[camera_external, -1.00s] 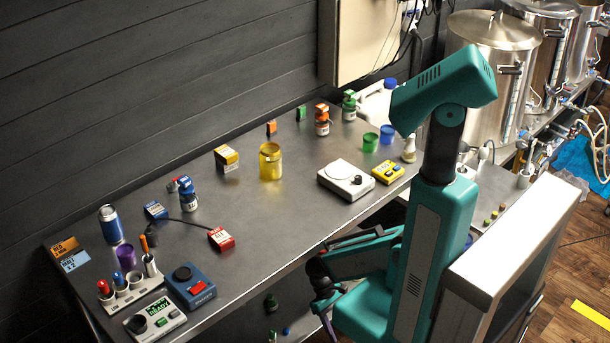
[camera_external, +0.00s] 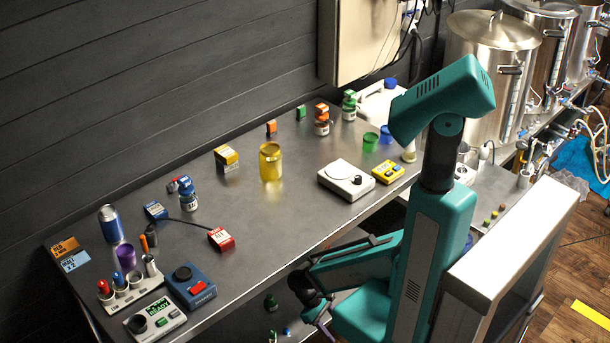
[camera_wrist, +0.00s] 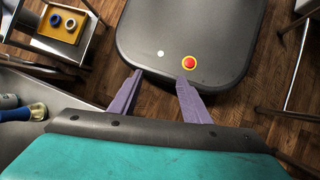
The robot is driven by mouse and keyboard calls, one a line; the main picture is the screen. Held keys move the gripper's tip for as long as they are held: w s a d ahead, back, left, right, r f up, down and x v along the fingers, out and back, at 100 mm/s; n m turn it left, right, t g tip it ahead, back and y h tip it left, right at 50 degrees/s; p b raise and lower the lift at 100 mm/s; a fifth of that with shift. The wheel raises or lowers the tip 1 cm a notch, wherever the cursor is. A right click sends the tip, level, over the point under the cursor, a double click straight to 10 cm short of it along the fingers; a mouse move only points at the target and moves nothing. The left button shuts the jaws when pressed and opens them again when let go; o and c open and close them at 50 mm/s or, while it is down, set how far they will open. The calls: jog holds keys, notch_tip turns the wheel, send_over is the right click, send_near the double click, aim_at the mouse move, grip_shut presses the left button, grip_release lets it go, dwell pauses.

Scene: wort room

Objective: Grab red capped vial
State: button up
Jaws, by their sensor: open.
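A red-capped vial (camera_external: 103,288) stands in a white rack (camera_external: 122,299) at the near left end of the steel bench, with other vials beside it. In the external view my gripper (camera_external: 322,326) hangs low in front of the bench edge, well to the right of the rack. In the wrist view its two purple fingers (camera_wrist: 159,78) are spread apart with nothing between them. The vial does not show in the wrist view.
On the bench (camera_external: 285,215), a white device with a display (camera_external: 155,318) and a blue device (camera_external: 190,286) stand near the rack. A purple cup (camera_external: 125,256) is behind it.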

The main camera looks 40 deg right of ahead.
jog(key=w+a+r+n+t+h+b, duration=0.1)
jog(key=w+a+n+t+h, duration=0.15)
jog(key=w+a, duration=0.4)
jog(key=w+a+r+n+t+h+b, duration=0.1)
jog(key=w+a+t, duration=0.2)
jog(key=a, duration=0.6)
jog(key=a+r+t+y, duration=0.15)
jog(key=a+r, duration=0.25)
jog(key=a, duration=0.7)
jog(key=a+r+t+y, duration=0.15)
jog(key=a+r, duration=0.25)
jog(key=a, duration=0.6)
jog(key=s+a+r+m+t+y+b, duration=0.1)
jog(key=s+a+r+m+y+b, duration=0.1)
jog(key=a+r, duration=0.8)
jog(key=s+a+r+m+t+y+b, duration=0.15)
jog(key=a+r, duration=0.35)
jog(key=a, duration=0.8)
jog(key=s+a+r+m+b, duration=0.2)
jog(key=a+r+m+b, duration=0.15)
jog(key=a+r, duration=0.4)
jog(key=s+a+r+m+b, duration=0.3)
jog(key=a+r+m, duration=0.15)
jog(key=r, duration=0.55)
jog(key=w+d+r+t+h+p, duration=0.1)
jog(key=w+t+h+p, duration=0.8)
jog(key=w, duration=0.5)
jog(key=shift+w+d+r+m+h+p, duration=0.15)
jog(key=shift+d+r+m+h+p, duration=0.05)
jog(key=shift+r+m+h+p, duration=0.25)
